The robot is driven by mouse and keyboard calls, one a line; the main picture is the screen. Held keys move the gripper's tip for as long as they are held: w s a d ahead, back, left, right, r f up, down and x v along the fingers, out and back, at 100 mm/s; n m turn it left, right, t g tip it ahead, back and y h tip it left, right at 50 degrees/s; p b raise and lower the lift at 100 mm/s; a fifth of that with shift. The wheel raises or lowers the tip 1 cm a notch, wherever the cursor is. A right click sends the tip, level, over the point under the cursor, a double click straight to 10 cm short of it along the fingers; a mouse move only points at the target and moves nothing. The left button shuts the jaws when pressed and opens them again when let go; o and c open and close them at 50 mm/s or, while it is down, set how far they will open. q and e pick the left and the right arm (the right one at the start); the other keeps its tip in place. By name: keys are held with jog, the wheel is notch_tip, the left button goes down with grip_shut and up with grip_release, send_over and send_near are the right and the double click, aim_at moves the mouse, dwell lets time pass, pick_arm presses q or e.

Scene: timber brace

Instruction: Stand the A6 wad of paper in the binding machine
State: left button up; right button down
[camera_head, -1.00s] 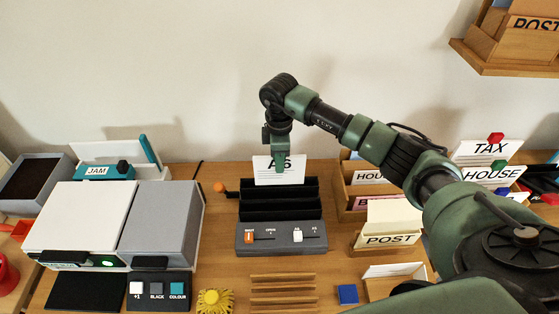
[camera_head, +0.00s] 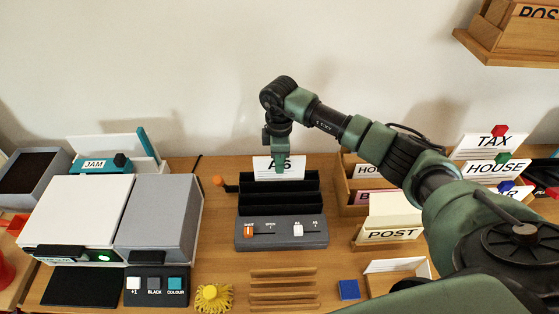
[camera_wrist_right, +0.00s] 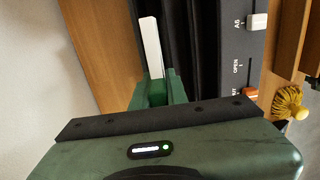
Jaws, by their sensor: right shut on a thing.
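The A6 wad of paper (camera_head: 262,167) is a white upright sheet block at the back of the binding machine. Its label is partly covered by my right gripper (camera_head: 281,168), which is shut on it from above. The wad shows edge-on in the right wrist view (camera_wrist_right: 151,46), between the green fingers (camera_wrist_right: 158,88) and beside the black slots. The binding machine (camera_head: 284,224) is dark, with black rows and a grey front panel with an orange and a white slider. Whether the wad's lower edge sits in the rear slot or just above it, I cannot tell. My left gripper is out of view.
An orange-knobbed lever (camera_head: 218,181) sticks out left of the machine. Wooden holders with POST cards (camera_head: 392,234) stand to its right. A printer-like white and grey box (camera_head: 78,215) is at left. A yellow brush (camera_head: 213,297) and wooden slats (camera_head: 283,288) lie in front.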

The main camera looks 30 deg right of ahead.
jog(key=shift+f+b, duration=0.65)
jog(key=shift+f, duration=0.6)
jog(key=c, duration=0.8)
grip_release()
jog(key=shift+c, duration=0.2)
jog(key=shift+r, duration=0.15)
jog(key=shift+r+p, duration=3.3)
jog(key=shift+r, duration=0.6)
